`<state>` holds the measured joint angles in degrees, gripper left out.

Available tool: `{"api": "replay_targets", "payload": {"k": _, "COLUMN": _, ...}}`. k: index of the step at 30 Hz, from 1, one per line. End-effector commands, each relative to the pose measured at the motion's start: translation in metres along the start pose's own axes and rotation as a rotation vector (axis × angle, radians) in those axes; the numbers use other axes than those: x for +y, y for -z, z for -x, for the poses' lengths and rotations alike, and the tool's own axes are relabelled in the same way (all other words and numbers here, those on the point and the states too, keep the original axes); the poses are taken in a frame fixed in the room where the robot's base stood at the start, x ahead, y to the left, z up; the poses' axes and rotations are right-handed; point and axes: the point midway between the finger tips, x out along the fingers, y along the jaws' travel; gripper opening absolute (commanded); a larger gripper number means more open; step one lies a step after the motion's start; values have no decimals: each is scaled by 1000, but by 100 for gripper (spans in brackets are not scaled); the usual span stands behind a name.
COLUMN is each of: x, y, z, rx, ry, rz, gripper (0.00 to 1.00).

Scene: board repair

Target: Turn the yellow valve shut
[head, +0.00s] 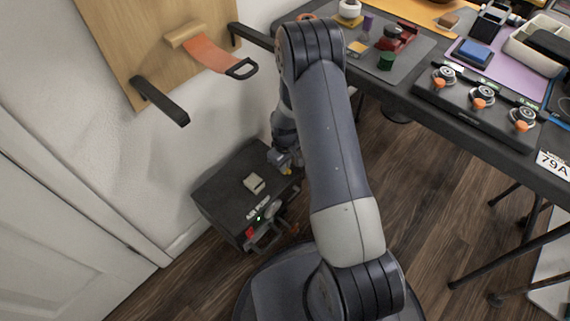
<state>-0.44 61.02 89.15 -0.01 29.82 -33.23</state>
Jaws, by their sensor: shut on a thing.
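A dark box (225,190) with white lettering stands on the floor by the wall. My arm reaches down over it, and my gripper (284,164) is at the box's far right corner. A small patch of the yellow valve (287,171) shows right at the fingertips. My gripper is shut on the yellow valve. The fingers and my arm hide most of the valve, so its angle cannot be told.
The box has a light block (254,183) on top and a red part (249,233) and a handle at its front. A workbench (450,135) with tools and orange-knobbed dials stands to the right. A wooden board (125,45) with black brackets is on the wall.

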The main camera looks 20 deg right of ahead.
Motion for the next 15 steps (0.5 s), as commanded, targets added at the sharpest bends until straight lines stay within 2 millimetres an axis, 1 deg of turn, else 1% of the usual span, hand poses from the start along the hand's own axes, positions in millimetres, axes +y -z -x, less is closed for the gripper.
{"api": "replay_targets", "payload": {"k": 8, "x": 0, "y": 0, "z": 0, "rx": 0, "ry": 0, "rz": -66, "gripper": 0}}
{"api": "replay_targets", "payload": {"k": 15, "x": 0, "y": 0, "z": 0, "rx": 0, "ry": 0, "rz": -233, "gripper": 0}}
